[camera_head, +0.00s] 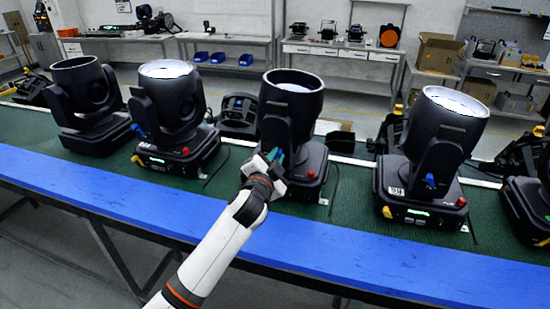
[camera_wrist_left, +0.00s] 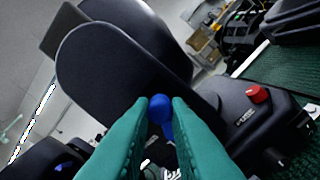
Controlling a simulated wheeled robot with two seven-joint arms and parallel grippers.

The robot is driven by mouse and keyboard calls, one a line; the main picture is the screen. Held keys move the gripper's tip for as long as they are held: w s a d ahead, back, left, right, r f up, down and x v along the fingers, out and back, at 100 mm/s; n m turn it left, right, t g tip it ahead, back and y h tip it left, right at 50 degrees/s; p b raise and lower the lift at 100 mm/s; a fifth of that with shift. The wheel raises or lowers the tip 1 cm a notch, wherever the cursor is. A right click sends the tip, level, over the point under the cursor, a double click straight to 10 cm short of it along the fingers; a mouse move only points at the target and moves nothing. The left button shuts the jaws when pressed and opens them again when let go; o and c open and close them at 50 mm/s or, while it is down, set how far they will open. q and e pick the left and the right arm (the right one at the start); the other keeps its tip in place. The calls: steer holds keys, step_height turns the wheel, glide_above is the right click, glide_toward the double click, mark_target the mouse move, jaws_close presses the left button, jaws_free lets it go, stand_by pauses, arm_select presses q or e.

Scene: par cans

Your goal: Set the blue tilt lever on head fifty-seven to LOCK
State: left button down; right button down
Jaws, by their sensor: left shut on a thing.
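A black moving head (camera_head: 289,110) with an open round top stands mid-row on the green belt. My left gripper (camera_head: 275,156) is at the front of its yoke. In the left wrist view the teal fingers of the left gripper (camera_wrist_left: 164,112) are shut on the blue tilt lever (camera_wrist_left: 161,104), with its round knob between the tips. The dark yoke arm (camera_wrist_left: 125,75) is right behind. A red knob (camera_wrist_left: 257,93) shows on the base. I cannot read this head's number or the lever's markings; my arm and fingers hide part of its base. My right gripper is not in view.
Another stands at far left (camera_head: 85,95). A blue rail (camera_head: 340,255) runs along the belt's front edge. Workbenches (camera_head: 345,50) line the back.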

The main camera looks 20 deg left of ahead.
arm_select(q)
steer(key=c, duration=1.4)
jaws_free()
steer(key=shift+s+a+b, duration=0.2)
steer(key=shift+s+b, duration=1.2)
steer(key=shift+s, duration=4.55)
